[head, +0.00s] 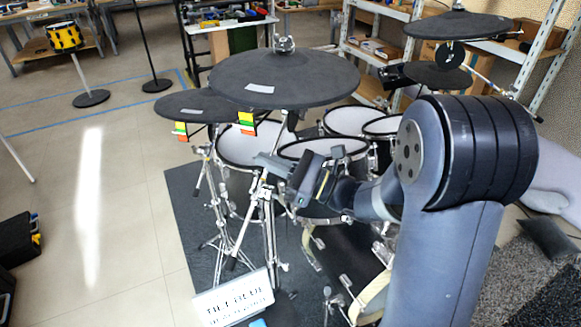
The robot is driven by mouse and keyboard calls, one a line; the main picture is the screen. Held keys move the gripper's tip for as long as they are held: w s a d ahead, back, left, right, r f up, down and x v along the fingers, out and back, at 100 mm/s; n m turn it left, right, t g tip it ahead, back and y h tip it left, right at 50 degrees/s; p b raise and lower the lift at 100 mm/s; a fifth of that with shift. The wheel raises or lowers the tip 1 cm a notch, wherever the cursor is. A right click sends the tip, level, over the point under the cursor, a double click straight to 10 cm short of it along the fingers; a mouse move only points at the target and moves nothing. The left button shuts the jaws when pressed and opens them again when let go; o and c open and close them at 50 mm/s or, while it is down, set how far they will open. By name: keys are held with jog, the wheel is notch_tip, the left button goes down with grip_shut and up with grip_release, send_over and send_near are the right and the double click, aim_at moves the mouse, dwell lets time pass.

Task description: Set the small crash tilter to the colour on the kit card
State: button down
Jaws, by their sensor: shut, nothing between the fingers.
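A smaller dark round cymbal pad (197,106) with a pale label sits at the left of the drum kit, on a chrome stand. Colour-striped tags show at its edge: one at the left (181,131) and one at the right (247,124), with orange, green and yellow. The pad hides its tilter. My gripper (268,163) is shut and empty, in front of the drums, lower right of the small pad in the picture.
Drum pads (248,145) and chrome stands crowd around my gripper. More cymbal pads (459,25) stand at the upper right. Floor at the left is mostly clear.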

jog(key=shift+a+r+p, duration=0.2)
jog(key=shift+r, duration=0.5)
jog(key=shift+a+r+p, duration=0.15)
jog(key=shift+a+r, duration=0.05)
jog(key=shift+r, duration=0.55)
jog(key=shift+a+r+p, duration=0.2)
jog(key=shift+r, duration=0.5)
jog(key=r+p, duration=0.1)
jog(key=r, duration=0.1)
jog(key=w+r+p, duration=0.1)
jog(key=shift+d+r, duration=0.2)
jog(key=shift+r, duration=0.15)
jog(key=shift+f, duration=0.15)
jog(key=s+d+f+b, duration=0.3)
jog(key=d+f, duration=0.3)
jog(key=d, duration=0.3)
jog(key=shift+s, duration=0.6)
jog(key=shift+a, duration=0.1)
